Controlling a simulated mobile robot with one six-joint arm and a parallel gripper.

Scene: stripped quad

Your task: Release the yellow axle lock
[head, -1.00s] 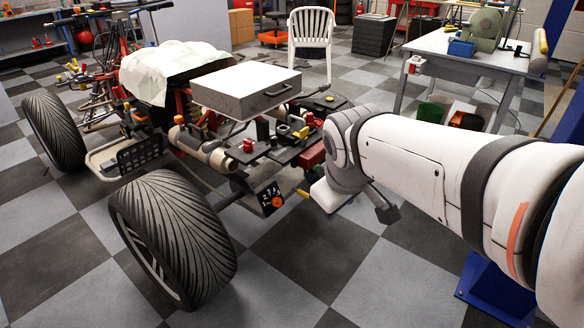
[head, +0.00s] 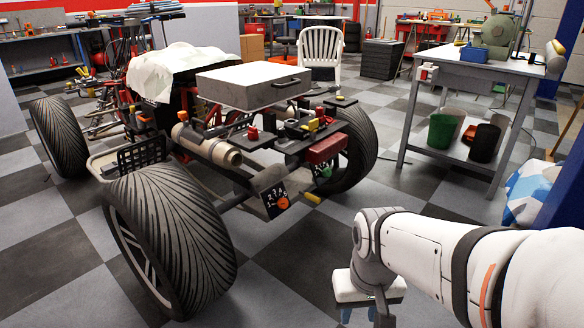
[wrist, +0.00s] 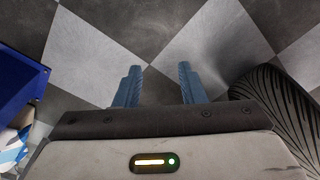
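A small yellow piece (head: 312,198) sits low at the end of the quad's rear axle, beside the dark plate with an orange knob (head: 282,203); it looks like the axle lock, but it is too small to read its position. Another yellow part (head: 312,124) lies on the dark rear deck. My gripper (head: 362,312) is low over the floor, right of and nearer than the axle, apart from the quad. In the wrist view its two blue fingers (wrist: 157,88) are spread with only floor tiles between them. The axle lock is not seen in the wrist view.
The rear tyres stand left (head: 175,245) and right (head: 356,150) of the axle; a tyre (wrist: 285,115) also shows at the wrist view's right. A grey workbench (head: 470,70) with bins below stands at the right. Checkered floor between is clear.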

